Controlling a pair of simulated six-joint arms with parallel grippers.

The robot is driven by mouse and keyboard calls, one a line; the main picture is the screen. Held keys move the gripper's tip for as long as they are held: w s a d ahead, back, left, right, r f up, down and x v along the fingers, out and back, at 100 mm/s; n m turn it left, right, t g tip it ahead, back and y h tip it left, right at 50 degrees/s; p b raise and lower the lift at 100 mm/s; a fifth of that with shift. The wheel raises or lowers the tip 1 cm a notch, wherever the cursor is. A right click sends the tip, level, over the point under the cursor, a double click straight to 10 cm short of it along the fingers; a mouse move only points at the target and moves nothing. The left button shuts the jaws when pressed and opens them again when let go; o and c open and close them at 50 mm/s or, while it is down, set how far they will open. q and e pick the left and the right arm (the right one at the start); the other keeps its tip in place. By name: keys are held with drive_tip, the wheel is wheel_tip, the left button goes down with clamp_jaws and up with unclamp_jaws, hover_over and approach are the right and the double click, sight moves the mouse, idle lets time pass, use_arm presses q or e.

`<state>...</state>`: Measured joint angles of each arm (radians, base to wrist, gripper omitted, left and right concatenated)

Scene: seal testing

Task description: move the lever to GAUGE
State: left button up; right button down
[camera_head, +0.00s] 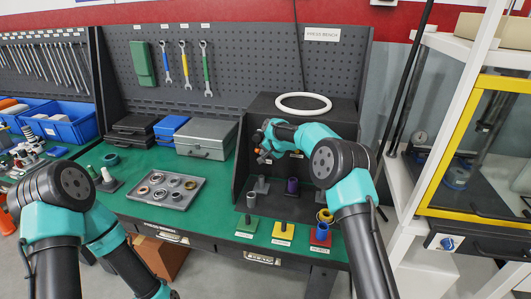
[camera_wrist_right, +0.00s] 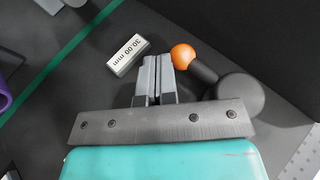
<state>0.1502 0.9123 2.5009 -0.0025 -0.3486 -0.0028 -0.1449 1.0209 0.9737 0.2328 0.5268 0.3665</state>
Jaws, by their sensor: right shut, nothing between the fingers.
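The lever shows in the right wrist view as an orange ball knob (camera_wrist_right: 183,56) on a short black arm, joined to a dark round hub (camera_wrist_right: 236,98). My right gripper (camera_wrist_right: 158,62) is shut and empty, its fingertips just left of the orange knob; I cannot tell whether they touch it. In the head view my right gripper (camera_head: 264,154) is at the dark bench bay, and the lever is not discernible there. No GAUGE marking is readable. My left gripper is out of view; only my left arm shows.
A small block marked 30.00 mm (camera_wrist_right: 125,55) lies left of the fingers. A white ring (camera_head: 303,96) rests on top of the bay. A tray of metal rings (camera_head: 150,203) is left on the green bench. Green, yellow and red plates (camera_head: 283,232) line the front edge.

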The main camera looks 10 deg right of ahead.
idle(0.4)
drive_tip(key=s+d+r, duration=0.1)
drive_tip(key=s+d, duration=0.8)
drive_tip(key=d, duration=0.1)
drive_tip(key=shift+d+r, duration=0.25)
drive_tip(key=shift+d, duration=0.1)
drive_tip(key=shift+w, duration=0.1)
